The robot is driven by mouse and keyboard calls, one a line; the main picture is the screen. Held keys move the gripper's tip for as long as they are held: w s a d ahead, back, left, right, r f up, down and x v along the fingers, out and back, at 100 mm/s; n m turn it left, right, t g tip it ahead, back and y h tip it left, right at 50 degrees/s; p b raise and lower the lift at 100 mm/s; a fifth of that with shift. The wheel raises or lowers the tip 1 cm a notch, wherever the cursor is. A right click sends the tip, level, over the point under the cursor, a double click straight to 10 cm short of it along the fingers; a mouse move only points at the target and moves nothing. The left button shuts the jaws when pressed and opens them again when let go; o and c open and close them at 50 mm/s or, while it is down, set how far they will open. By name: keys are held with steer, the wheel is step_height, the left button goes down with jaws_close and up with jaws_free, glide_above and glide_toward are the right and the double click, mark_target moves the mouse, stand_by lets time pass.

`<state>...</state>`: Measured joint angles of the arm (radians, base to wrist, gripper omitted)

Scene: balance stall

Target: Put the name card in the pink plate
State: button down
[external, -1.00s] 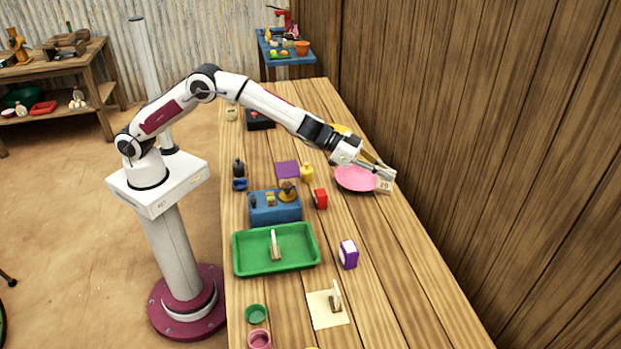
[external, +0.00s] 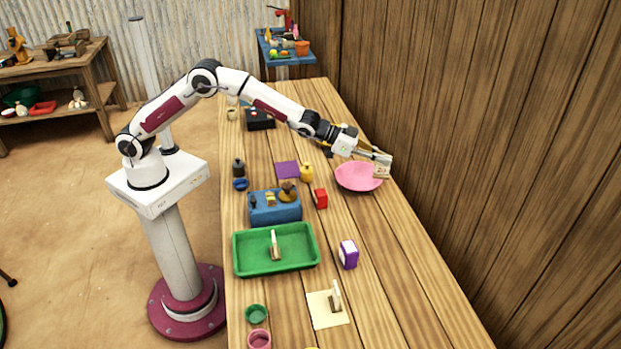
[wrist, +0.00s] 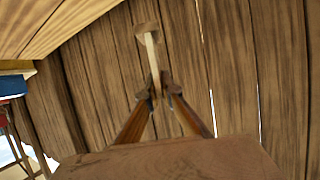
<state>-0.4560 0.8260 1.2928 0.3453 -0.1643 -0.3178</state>
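The name card (external: 383,166) is a small pale card with a wooden base. My gripper (external: 377,157) is shut on it. The card is held tilted above the right side of the pink plate (external: 352,178), overlapping its right rim in the external view. I cannot tell the exact height. In the wrist view, the fingertips of my gripper (wrist: 158,92) pinch the thin card (wrist: 152,55), seen edge-on, with its wooden base (wrist: 147,29) beyond. The plate lies on the table, and its visible part looks empty.
The wooden wall (external: 450,140) rises close to the right of the plate. Similar cards stand in the green tray (external: 240,262) and on a cream sheet (external: 320,315).

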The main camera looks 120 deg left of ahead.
steer(key=shift+s+a+f, duration=0.15)
steer(key=shift+s+a, duration=0.3)
steer(key=shift+a, duration=0.15)
steer(key=s+a+f+n+g+y, duration=0.3)
steer(key=s+a+f+n+y, duration=0.1)
steer(key=s+a, duration=0.8)
steer(key=shift+s+f, duration=0.2)
steer(key=shift+s, duration=0.1)
steer(key=shift+f, duration=0.15)
steer(key=shift+f, duration=5.3)
steer(key=c, duration=2.2)
jaws_free()
